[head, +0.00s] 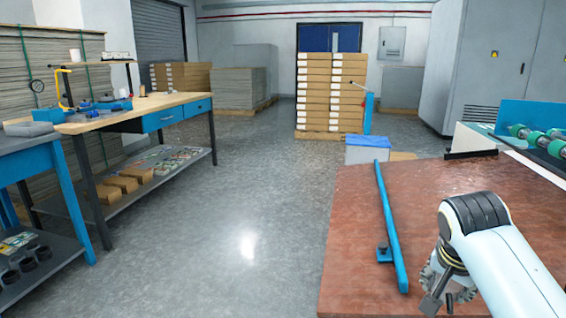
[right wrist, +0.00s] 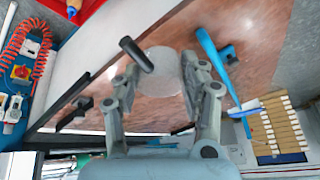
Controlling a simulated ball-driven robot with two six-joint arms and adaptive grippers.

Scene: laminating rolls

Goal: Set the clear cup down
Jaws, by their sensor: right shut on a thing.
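The clear cup (right wrist: 164,70) shows in the right wrist view as a pale, see-through round shape between the two fingers of my right gripper (right wrist: 162,84). The gripper is shut on it. The reddish-brown tabletop (right wrist: 235,35) lies behind the cup; I cannot tell whether the cup touches it. In the head view my right gripper (head: 437,296) is partly seen, low over the right part of the tabletop (head: 352,235). The cup is hidden there. My left gripper is in neither view.
A blue bar (head: 391,228) lies along the tabletop left of my right arm. A black rod (right wrist: 136,54) overlaps the cup's edge in the wrist view. Green-ended rollers (head: 535,137) stand at the far right. Tabletop between the bar and my gripper is clear.

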